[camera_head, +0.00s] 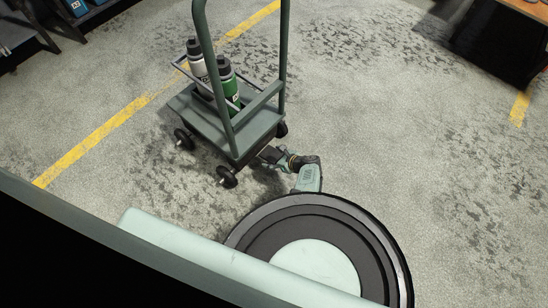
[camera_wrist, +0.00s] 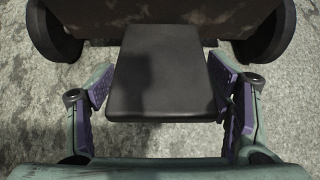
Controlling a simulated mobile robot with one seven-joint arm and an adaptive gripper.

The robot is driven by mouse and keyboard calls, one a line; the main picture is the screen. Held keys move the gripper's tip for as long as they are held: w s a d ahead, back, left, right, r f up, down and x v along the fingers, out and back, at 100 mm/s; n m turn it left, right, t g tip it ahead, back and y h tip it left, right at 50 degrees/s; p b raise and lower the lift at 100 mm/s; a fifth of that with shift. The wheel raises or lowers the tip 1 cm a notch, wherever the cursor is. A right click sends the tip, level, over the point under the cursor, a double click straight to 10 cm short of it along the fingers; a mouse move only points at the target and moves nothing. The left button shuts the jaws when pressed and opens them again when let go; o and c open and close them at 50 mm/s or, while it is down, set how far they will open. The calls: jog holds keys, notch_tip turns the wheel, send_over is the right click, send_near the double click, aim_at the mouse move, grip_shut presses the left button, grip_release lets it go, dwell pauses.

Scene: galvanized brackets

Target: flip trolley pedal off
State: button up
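The trolley (camera_head: 205,118) is grey-green with a tall handle frame and small black wheels, in the middle of the head view. Its dark flat pedal (camera_wrist: 162,75) sticks out from under the deck between two wheels and fills the middle of the wrist view. My gripper (camera_wrist: 170,108) is open, with one purple-padded finger on each side of the pedal. I cannot tell whether the fingers touch it. In the head view my gripper (camera_head: 272,156) is low at the trolley's near edge, and the pedal is mostly hidden there.
A white bottle (camera_head: 197,66) and a green bottle (camera_head: 232,90) stand on the trolley deck. A yellow line (camera_head: 95,140) runs along the floor to the left. Dark furniture (camera_head: 500,40) stands at the upper right. The floor to the right is clear.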

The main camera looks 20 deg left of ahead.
jog(key=shift+o, duration=0.3)
jog(key=shift+d, duration=0.1)
jog(key=shift+d+r, duration=0.25)
jog(key=shift+d, duration=0.1)
jog(key=v, duration=1.1)
jog(key=shift+r, duration=0.15)
